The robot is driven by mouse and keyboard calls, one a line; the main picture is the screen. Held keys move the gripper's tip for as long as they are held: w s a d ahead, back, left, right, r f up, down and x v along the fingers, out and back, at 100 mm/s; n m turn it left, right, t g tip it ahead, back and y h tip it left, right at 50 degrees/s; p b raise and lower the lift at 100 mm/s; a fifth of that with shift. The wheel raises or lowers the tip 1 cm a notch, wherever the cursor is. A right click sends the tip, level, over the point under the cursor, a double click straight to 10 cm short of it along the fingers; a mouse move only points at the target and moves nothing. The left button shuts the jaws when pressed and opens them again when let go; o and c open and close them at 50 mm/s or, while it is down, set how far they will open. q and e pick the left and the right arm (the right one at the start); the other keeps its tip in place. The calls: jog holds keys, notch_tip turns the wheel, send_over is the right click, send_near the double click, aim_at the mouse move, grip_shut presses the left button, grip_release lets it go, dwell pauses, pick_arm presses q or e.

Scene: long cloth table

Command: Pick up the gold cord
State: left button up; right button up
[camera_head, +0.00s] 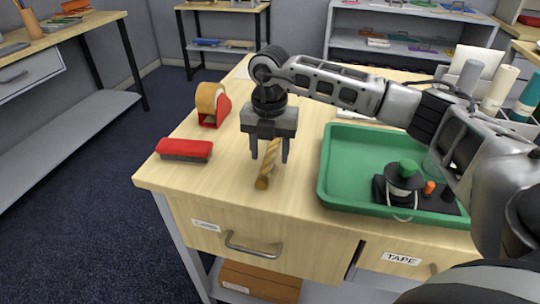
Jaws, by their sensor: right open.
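The gold cord (268,166) is a short twisted length lying on the wooden tabletop, near the front edge. My right gripper (269,157) is above it, pointing down, with its two fingers apart on either side of the cord's upper part. The cord's far end is hidden under the gripper body. I cannot tell whether the fingers touch the cord. My left gripper is not in the picture.
A red brush-like block (184,149) and a red tape dispenser (211,104) stand to the left. A green tray (334,178) with a black-based object lies to the right. The tabletop's front edge and a drawer (262,240) are close by.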

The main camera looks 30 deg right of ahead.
jog(key=shift+f, duration=0.25)
jog(key=c, duration=1.1)
jog(key=shift+r, duration=0.15)
